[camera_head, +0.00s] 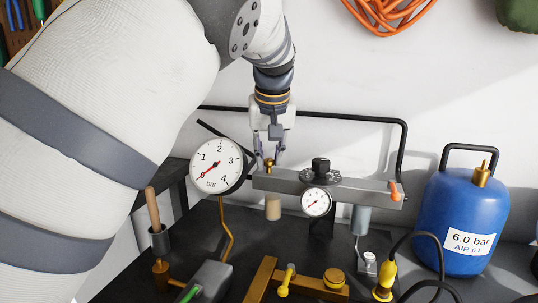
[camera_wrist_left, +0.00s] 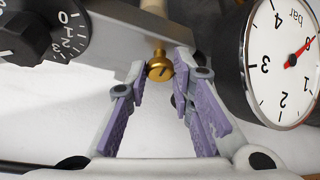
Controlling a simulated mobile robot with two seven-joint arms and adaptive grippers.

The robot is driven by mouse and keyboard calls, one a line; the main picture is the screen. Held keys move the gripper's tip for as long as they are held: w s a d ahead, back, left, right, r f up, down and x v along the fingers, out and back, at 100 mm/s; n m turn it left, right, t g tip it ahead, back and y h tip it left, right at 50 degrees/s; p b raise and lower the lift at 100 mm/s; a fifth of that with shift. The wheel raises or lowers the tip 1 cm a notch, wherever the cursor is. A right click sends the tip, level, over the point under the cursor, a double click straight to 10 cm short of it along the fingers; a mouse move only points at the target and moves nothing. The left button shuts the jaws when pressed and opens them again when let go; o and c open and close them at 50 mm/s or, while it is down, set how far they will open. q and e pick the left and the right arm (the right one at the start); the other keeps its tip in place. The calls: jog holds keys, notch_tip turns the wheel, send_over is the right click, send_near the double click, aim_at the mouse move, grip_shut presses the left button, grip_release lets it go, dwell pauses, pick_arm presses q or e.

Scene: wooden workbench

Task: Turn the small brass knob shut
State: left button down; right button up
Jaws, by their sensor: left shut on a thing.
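The small brass knob (camera_head: 268,164) sits on the left part of a grey metal bar (camera_head: 340,187) at the back of the bench. In the left wrist view the knob (camera_wrist_left: 159,68) is round, with a dark slot line on its face. My left gripper (camera_head: 269,158) comes down from above onto it. Its purple-padded fingers (camera_wrist_left: 160,75) are on either side of the knob and shut on it. The exact contact is hard to see. My right gripper is not in view.
A large dial gauge (camera_head: 217,166) stands close left of the gripper, its needle near 0. A black knob (camera_head: 320,170) and small gauge (camera_head: 316,202) are on the bar. A blue air tank (camera_head: 461,220) stands right. Brass fittings (camera_head: 334,280) are in front.

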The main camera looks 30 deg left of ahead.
pick_arm(q)
jog(key=c, duration=1.7)
grip_release()
jog(key=v, duration=1.2)
jog(key=shift+a, duration=0.1)
jog(key=shift+f, duration=0.1)
